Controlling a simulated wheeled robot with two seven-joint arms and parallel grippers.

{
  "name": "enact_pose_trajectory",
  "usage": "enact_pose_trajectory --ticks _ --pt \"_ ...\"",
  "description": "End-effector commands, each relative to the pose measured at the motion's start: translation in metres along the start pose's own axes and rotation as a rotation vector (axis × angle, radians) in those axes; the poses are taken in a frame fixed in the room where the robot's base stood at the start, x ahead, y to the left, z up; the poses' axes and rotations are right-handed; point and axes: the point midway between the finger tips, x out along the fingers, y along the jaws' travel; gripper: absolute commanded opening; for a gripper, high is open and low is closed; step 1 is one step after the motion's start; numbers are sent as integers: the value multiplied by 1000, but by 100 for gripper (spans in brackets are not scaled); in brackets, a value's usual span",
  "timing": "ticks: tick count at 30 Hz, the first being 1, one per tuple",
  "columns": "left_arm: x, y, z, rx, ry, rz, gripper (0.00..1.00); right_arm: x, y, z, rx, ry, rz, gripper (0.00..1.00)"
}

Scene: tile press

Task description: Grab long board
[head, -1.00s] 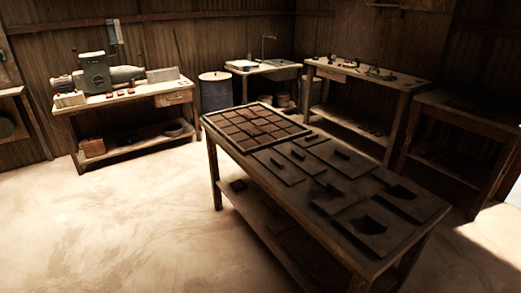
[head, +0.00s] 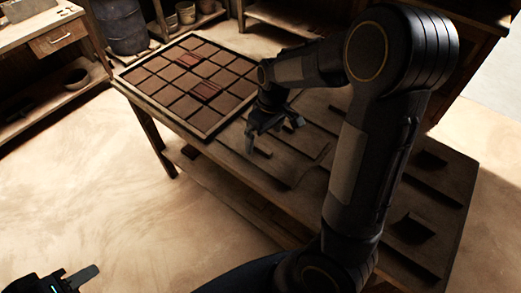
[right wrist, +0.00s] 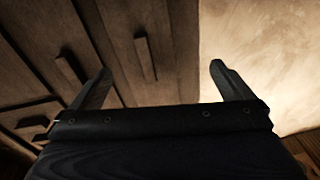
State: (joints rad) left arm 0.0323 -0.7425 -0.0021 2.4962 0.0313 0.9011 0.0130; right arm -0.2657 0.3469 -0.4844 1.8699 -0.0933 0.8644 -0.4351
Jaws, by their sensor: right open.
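Several dark flat boards with small raised bar handles lie on the central table. In the right wrist view, a long board (right wrist: 172,35) with a bar handle runs along the table edge, between and beyond my fingers. In the head view, boards (head: 290,168) show partly behind my right arm. I cannot tell for certain which one is the long board. My right gripper (head: 268,134) is open and empty above the boards; its two fingers also show in the right wrist view (right wrist: 160,72). My left gripper (head: 78,280) is at the lower left, partly cut off, away from the table.
A framed grid of brown tiles (head: 188,78), a few redder, sits at the table's far left end. A workbench (head: 45,40) and a dark barrel (head: 122,25) stand at the upper left. The pale floor (head: 120,200) left of the table is clear.

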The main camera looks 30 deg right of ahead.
Motion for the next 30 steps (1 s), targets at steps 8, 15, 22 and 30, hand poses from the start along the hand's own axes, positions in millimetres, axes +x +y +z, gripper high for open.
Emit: enact_pose_trajectory --ticks 8,15,22,30 --pt "-3 1 -1 0 0 0 36 30 18 -18 -96 -88 81 100" --pt "-4 2 -2 0 0 0 36 57 20 -17 -96 -90 82 100" --pt "-8 4 -4 0 0 0 36 91 23 -18 -95 -91 81 100" --pt "-8 4 -4 0 0 0 36 104 24 -18 -96 -86 82 100"
